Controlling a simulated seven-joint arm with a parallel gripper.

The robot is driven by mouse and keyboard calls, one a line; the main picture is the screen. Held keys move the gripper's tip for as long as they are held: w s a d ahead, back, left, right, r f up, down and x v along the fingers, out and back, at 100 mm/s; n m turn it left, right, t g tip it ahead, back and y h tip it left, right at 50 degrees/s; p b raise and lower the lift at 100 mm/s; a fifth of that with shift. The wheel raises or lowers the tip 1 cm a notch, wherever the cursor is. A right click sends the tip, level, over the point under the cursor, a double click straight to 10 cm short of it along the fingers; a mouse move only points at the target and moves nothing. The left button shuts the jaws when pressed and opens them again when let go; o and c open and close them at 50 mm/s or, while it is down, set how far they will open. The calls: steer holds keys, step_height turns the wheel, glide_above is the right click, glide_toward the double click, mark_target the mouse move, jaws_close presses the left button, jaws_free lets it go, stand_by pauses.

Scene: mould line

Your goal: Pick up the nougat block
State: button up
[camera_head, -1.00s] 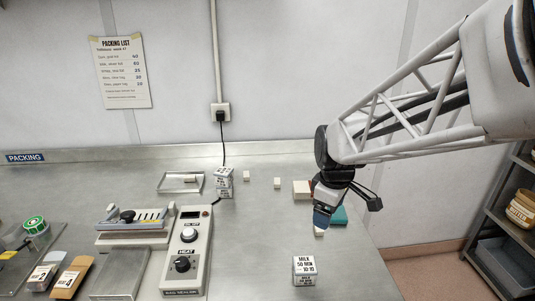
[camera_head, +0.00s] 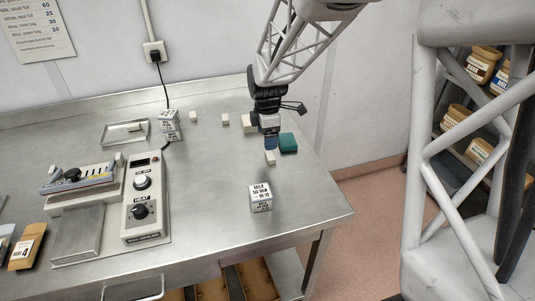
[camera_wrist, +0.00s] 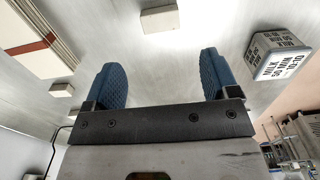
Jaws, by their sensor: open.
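Small cream blocks lie on the steel bench; none carries a readable name, so I cannot confirm which is the nougat block. One cream block (camera_head: 270,158) lies just in front of my gripper (camera_head: 270,146). In the wrist view a pale block (camera_wrist: 160,18) shows beyond the gap between my blue fingertips (camera_wrist: 161,70). The fingers are apart with nothing between them. Two more small cream blocks, a left one (camera_head: 193,117) and a right one (camera_head: 225,119), lie farther back.
A white printed milk cube (camera_head: 260,198) stands nearer the bench front. Printed cubes (camera_head: 170,126), a shallow tray (camera_head: 124,132) and a heat sealer (camera_head: 146,205) are left.

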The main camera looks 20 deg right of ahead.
mark_target(268, 156)
steer(key=shift+f, duration=0.1)
steer(key=shift+f, duration=1.15)
steer(key=shift+f, duration=0.15)
steer(key=shift+s+d+f, duration=0.15)
steer(key=shift+f, duration=2.35)
steer(key=c, duration=1)
steer(key=shift+r, duration=0.1)
